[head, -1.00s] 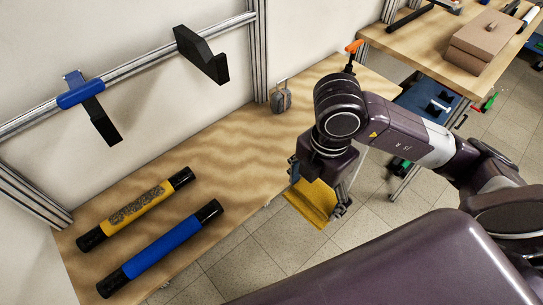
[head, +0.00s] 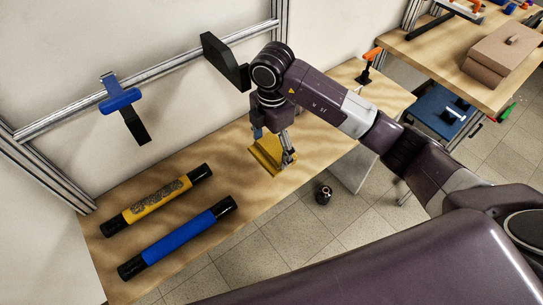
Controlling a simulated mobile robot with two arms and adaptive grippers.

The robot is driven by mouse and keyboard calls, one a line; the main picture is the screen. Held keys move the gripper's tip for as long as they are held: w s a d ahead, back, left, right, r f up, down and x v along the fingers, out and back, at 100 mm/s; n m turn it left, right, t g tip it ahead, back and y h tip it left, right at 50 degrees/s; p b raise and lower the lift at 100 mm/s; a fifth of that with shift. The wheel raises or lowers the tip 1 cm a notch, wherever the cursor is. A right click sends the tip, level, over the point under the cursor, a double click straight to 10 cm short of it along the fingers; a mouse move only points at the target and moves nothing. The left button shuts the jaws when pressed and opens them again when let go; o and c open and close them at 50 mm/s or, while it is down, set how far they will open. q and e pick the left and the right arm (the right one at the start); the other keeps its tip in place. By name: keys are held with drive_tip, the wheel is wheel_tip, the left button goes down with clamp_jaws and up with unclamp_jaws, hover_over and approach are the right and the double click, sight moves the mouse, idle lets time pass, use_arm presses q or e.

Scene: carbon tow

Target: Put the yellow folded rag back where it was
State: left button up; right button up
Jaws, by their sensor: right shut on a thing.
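The yellow folded rag (head: 264,157) is in my right gripper (head: 284,150), at the right part of the wooden bench. The gripper points down and is shut on the rag. The rag shows over the bench top near its front edge; I cannot tell whether it touches the wood. The gripper's fingers and wrist hide part of the rag. My left gripper is not in view.
A yellow-sleeved roll (head: 158,199) and a blue-sleeved roll (head: 177,238) lie on the bench (head: 225,165) to the left. An orange-handled clamp (head: 367,66) stands at the right end. A dark cylindrical object (head: 323,194) shows beyond the front edge.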

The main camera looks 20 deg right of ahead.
sight(272, 161)
drive_tip(key=shift+s+d+f, duration=0.1)
drive_tip(key=shift+s+f, duration=0.1)
drive_tip(key=shift+f, duration=0.85)
wheel_tip(272, 161, down, 3)
drive_tip(key=shift+f+p, duration=0.15)
drive_tip(key=shift+p, duration=0.55)
drive_tip(key=shift+w+f, duration=0.15)
drive_tip(key=shift+f, duration=0.05)
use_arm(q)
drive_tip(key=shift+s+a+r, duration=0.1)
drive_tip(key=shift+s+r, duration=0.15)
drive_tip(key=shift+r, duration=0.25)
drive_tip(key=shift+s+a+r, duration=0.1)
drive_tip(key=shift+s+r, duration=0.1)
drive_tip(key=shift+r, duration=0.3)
use_arm(e)
drive_tip(key=shift+f, duration=0.15)
drive_tip(key=shift+f, duration=0.2)
drive_tip(key=o, duration=1.1)
